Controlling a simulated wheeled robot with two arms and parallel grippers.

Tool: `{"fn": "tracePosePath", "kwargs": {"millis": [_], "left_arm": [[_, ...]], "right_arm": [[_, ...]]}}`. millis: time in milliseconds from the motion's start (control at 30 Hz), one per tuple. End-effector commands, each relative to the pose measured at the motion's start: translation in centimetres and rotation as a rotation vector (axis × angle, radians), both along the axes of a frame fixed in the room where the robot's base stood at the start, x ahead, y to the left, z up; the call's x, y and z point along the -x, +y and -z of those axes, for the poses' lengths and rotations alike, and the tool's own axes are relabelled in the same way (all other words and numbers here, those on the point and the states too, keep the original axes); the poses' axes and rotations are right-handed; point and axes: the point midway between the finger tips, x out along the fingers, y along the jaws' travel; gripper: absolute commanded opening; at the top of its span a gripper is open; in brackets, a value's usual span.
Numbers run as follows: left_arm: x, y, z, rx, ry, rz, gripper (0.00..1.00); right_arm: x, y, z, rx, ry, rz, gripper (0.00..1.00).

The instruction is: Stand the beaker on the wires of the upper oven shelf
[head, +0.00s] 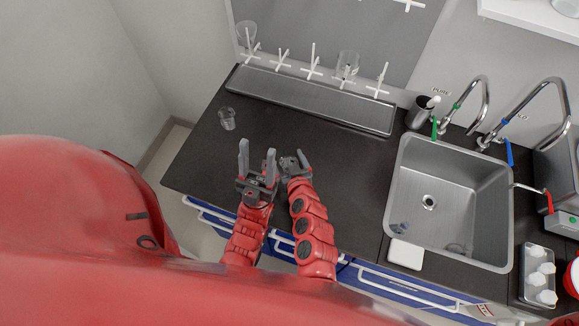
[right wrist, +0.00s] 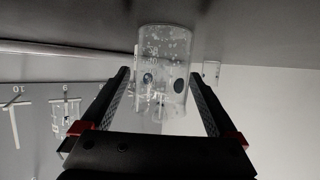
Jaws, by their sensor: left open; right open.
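In the right wrist view a clear beaker (right wrist: 163,55) with printed marks and a dark oval spot lies between the two fingers, with gaps at both sides. I cannot pick this beaker out clearly in the head view. My right gripper (head: 293,163) is open over the front of the dark counter; its fingers also frame the right wrist view (right wrist: 160,85). My left gripper (head: 257,162) is open and empty just left of it. Another clear beaker (head: 227,118) stands at the counter's left end. No oven or wire shelf shows in either view.
A peg board (head: 330,30) at the back holds clear vessels (head: 347,62) over a metal drip tray (head: 310,98). A sink (head: 430,200) with taps is on the right. A white box (head: 405,254) sits at its front left. The middle of the counter is free.

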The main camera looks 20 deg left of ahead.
Motion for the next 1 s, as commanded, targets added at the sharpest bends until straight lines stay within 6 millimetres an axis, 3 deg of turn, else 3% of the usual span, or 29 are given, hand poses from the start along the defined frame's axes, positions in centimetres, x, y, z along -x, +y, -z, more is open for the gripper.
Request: {"fn": "tracePosePath", "kwargs": {"millis": [233, 700, 767, 1000], "left_arm": [[0.01, 0.0, 0.01, 0.0, 0.0, 0.0, 0.5], [0.0, 0.0, 0.01, 0.0, 0.0, 0.0, 0.5], [0.0, 0.0, 0.0, 0.0, 0.0, 0.0, 0.5], [0.01, 0.0, -0.19, 0.0, 0.0, 0.0, 0.5]], "right_arm": [[-0.07, 0.0, 0.0, 0.0, -0.001, 0.001, 0.93], [-0.08, 0.0, -0.03, -0.001, -0.002, 0.001, 0.08], [-0.08, 0.01, -0.04, -0.001, -0.002, 0.001, 0.0], [-0.08, 0.01, -0.27, -0.001, -0.002, 0.001, 0.0]]}}
